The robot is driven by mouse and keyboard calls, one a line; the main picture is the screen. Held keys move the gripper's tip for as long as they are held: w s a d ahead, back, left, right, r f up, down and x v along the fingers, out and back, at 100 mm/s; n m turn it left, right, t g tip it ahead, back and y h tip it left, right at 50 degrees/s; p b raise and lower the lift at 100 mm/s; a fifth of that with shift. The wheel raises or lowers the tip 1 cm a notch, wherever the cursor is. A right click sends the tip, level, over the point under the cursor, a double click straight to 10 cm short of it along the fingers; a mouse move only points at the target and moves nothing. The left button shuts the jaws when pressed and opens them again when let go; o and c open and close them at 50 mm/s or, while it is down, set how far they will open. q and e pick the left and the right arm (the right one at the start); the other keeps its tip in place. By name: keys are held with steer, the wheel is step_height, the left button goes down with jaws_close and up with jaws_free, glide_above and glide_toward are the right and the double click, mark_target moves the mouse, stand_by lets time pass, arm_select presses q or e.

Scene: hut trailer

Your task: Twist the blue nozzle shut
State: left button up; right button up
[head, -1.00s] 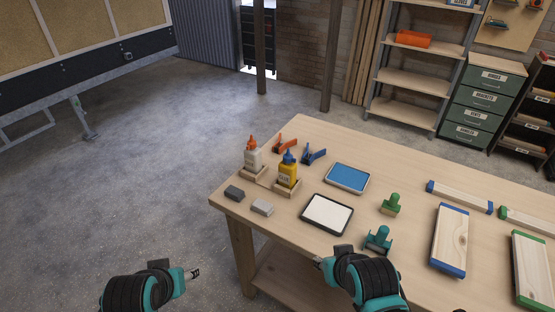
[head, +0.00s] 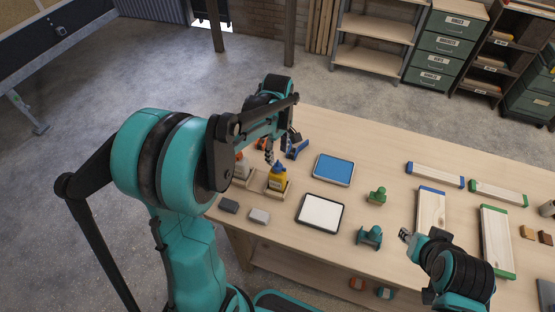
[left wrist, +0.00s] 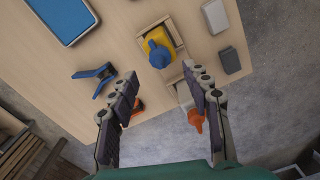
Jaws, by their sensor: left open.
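The yellow glue bottle (head: 278,180) stands upright in a wooden holder on the table. Its blue nozzle (left wrist: 158,52) shows from above in the left wrist view, near the top centre, ahead of my fingers. My left gripper (head: 270,150) is over the table just above and behind the yellow bottle; in the left wrist view its fingers (left wrist: 163,100) are spread and empty, and the nozzle lies beyond their tips.
The white bottle with the orange nozzle (left wrist: 195,120) stands beside the yellow one, close to my left gripper. A blue clamp (head: 297,148), a blue pad (head: 333,169), a white pad (head: 320,213) and two grey blocks, one dark (head: 229,206) and one light (head: 260,216), lie around.

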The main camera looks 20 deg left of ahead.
mark_target(277, 165)
arm_select(q)
step_height(277, 165, down, 6)
steer(key=shift+r+b, duration=0.1)
steer(key=shift+b, duration=0.3)
jaws_close()
